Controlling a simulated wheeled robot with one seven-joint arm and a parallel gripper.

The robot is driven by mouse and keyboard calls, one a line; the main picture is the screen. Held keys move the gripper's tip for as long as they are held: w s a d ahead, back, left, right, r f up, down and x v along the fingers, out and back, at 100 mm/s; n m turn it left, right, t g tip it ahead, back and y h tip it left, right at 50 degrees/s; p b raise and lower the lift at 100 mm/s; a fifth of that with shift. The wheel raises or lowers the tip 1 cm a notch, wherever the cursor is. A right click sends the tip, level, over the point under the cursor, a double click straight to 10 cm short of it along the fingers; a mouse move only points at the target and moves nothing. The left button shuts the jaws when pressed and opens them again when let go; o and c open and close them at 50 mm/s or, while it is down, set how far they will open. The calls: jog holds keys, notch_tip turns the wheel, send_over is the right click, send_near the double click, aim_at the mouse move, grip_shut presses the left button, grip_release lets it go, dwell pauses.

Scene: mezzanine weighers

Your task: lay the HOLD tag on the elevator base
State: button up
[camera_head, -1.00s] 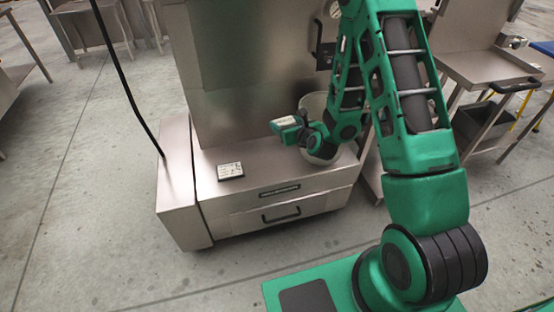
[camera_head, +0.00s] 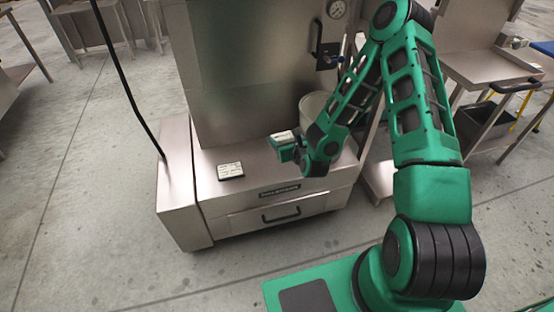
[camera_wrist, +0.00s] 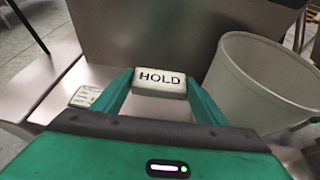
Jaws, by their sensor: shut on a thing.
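The HOLD tag (camera_wrist: 160,81) is a small white block with black lettering. It sits between the two fingers of my gripper (camera_wrist: 162,88) in the wrist view, and the fingers are shut on it. In the head view my gripper (camera_head: 286,148) is over the right part of the elevator base (camera_head: 225,196), with the pale tag (camera_head: 283,136) at its tip. The base is a low steel box with a flat top and a drawer handle. The gap between tag and base top is hard to judge.
A dark-edged card with a printed label (camera_head: 230,170) lies on the base top, left of my gripper. A pale round bin (camera_head: 312,105) stands right of it, close by in the wrist view (camera_wrist: 255,85). A steel column (camera_head: 240,75) rises behind. Bare top lies between card and gripper.

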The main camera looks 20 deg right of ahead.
jog(key=shift+f, duration=0.1)
jog(key=shift+s+a+f, duration=0.2)
jog(key=shift+f, duration=0.4)
jog(key=m+h, duration=0.1)
send_over(275, 169)
notch_tip(275, 169, down, 16)
jog(key=shift+w+d+r, duration=0.1)
notch_tip(275, 169, down, 4)
jog(key=shift+f, duration=0.1)
jog(key=o, duration=1)
jog(key=shift+o, duration=0.2)
